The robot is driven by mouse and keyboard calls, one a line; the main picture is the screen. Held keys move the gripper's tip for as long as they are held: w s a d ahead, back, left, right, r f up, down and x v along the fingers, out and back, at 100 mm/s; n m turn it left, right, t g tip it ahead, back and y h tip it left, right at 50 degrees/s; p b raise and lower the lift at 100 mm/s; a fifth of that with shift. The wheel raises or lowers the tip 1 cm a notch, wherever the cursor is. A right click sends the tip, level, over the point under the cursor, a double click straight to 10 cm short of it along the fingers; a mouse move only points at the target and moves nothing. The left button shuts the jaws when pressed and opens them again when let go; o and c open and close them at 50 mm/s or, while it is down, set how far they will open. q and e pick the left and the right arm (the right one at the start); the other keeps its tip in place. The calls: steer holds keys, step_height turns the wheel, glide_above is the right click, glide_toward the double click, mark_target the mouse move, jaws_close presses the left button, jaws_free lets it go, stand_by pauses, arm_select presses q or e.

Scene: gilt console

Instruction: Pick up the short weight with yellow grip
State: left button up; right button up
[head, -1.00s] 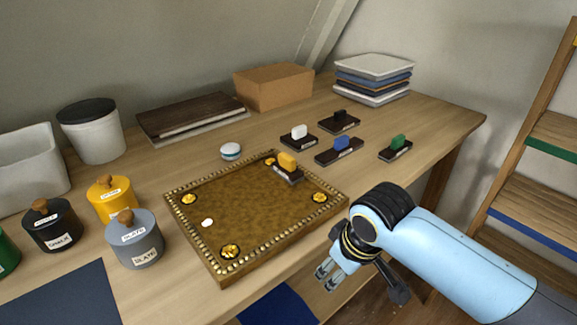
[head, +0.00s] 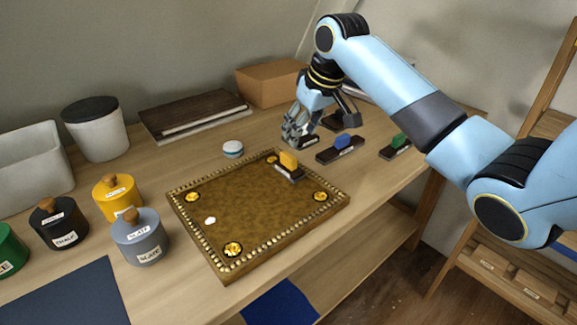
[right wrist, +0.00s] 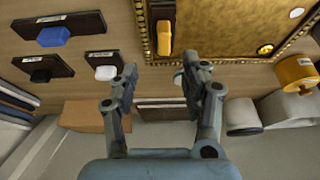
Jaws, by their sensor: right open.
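The short weight with yellow grip (head: 289,161) has a dark base and sits at the back right edge of the gilt-rimmed tray (head: 328,203). In the right wrist view the yellow grip (right wrist: 164,38) lies beyond the fingertips, close to the tray's beaded edge. My right gripper (head: 297,139) is open and empty, behind the yellow-grip weight and apart from it. In the right wrist view its two fingers (right wrist: 160,75) are spread wide. My left gripper is not in view.
A blue-grip weight (head: 343,143) and a green-grip weight (head: 399,141) stand right of the tray. A white-grip weight (right wrist: 105,72) is close to one finger. A round white-and-blue item (head: 232,149) sits behind the tray. Lidded pots (head: 139,238) stand left.

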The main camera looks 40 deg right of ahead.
mark_target(289, 155)
steer(key=x, duration=1)
steer(key=shift+a+r, duration=0.1)
steer(key=shift+a, duration=0.2)
steer(key=shift+c, duration=0.4)
steer(key=shift+r, duration=0.1)
jaws_close()
